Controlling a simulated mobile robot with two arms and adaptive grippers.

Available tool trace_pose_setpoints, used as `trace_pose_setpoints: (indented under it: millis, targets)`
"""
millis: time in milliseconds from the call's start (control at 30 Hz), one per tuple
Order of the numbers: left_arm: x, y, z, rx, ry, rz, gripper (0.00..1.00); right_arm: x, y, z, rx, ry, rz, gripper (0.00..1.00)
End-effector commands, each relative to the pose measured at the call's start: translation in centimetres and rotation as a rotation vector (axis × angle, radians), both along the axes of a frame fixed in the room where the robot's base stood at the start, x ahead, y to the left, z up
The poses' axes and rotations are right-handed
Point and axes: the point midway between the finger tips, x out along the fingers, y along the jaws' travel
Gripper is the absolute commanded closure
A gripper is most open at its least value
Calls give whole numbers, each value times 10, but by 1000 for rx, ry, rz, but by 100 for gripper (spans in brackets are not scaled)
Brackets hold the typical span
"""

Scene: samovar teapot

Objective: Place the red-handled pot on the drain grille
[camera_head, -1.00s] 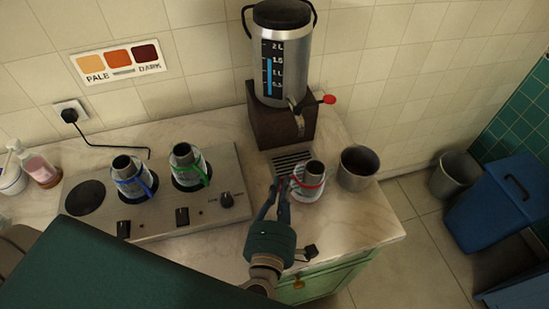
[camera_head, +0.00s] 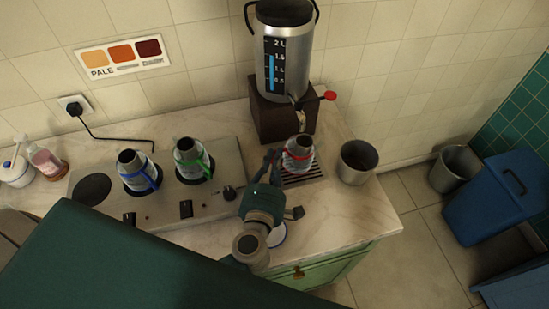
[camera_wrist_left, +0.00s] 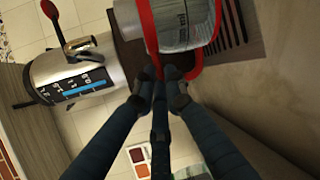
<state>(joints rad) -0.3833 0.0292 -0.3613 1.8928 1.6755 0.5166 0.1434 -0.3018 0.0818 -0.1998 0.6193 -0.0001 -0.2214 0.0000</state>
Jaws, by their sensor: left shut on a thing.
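The red-handled pot (camera_head: 298,158) is a small metal pot with a red band and handle. It looks upright over the drain grille (camera_head: 305,181), below the samovar's tap. I cannot tell whether its base touches the slats. My left gripper (camera_head: 272,160) is at the pot's left side. In the left wrist view its fingers (camera_wrist_left: 165,78) are shut on the red handle (camera_wrist_left: 152,45), with the pot (camera_wrist_left: 188,28) beyond and grille slats (camera_wrist_left: 232,25) beside it. My right gripper is not in view.
The samovar (camera_head: 284,55) with its red-knobbed tap (camera_head: 329,96) stands just behind. An empty metal cup (camera_head: 357,162) is close on the right. Blue-handled (camera_head: 140,172) and green-handled (camera_head: 193,160) pots stand on the stove (camera_head: 225,160). Bare counter (camera_head: 350,215) lies in front.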

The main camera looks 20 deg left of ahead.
Motion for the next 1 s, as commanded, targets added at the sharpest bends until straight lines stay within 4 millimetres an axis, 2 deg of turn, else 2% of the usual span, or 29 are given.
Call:
trace_pose_setpoints:
  millis: [200, 233, 300, 667, 767, 1000]
  targets:
    - [0, -1, 0, 1, 0, -1, 100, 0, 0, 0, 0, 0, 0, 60]
    - [-1, 0, -2, 2, 2, -1, 83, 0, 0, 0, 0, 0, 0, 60]
    - [-1, 0, -2, 2, 2, -1, 70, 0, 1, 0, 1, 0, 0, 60]
    - [-4, -1, -1, 1, 2, -1, 70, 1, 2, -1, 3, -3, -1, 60]
    - [-15, -3, -1, -1, 4, -1, 70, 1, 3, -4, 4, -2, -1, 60]
    - [-65, -10, 5, -2, 5, 0, 70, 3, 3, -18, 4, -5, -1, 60]
